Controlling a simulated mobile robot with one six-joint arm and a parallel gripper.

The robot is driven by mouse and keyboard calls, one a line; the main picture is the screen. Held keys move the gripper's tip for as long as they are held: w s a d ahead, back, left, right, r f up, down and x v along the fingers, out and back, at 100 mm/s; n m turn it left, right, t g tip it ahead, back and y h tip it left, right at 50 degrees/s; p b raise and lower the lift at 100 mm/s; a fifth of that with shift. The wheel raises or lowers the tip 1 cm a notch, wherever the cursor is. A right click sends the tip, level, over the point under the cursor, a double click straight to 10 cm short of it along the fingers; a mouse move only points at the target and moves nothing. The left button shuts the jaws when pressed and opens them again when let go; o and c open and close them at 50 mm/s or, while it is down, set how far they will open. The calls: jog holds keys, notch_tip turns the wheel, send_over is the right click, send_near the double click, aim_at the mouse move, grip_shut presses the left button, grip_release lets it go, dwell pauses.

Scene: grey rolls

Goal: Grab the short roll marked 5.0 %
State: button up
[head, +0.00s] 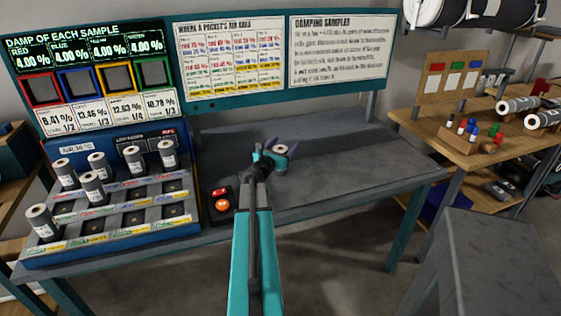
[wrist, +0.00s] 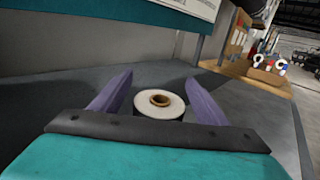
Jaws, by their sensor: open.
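A short roll (wrist: 159,104) with a pale top, a brown core and a dark side stands upright on the grey bench, between the two purple fingers of my gripper (wrist: 158,98) in the wrist view. The fingers are open, with a gap on each side of the roll. In the head view my gripper (head: 277,153) is over the middle of the bench, and the roll (head: 281,149) shows only in part between the fingers. I cannot read any marking on this roll. Several other short grey rolls with white labels, one of them at the front left (head: 43,222), stand in the rack; their labels are too small to read.
The stepped blue rack (head: 120,245) fills the bench's left side, with several empty places. A small box with red and orange buttons (head: 221,200) sits right of it. The grey bench (head: 370,165) is clear to the right. A wooden table (head: 455,140) holds more rolls.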

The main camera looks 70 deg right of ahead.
jog(key=c, duration=1.6)
jog(key=shift+r, duration=0.15)
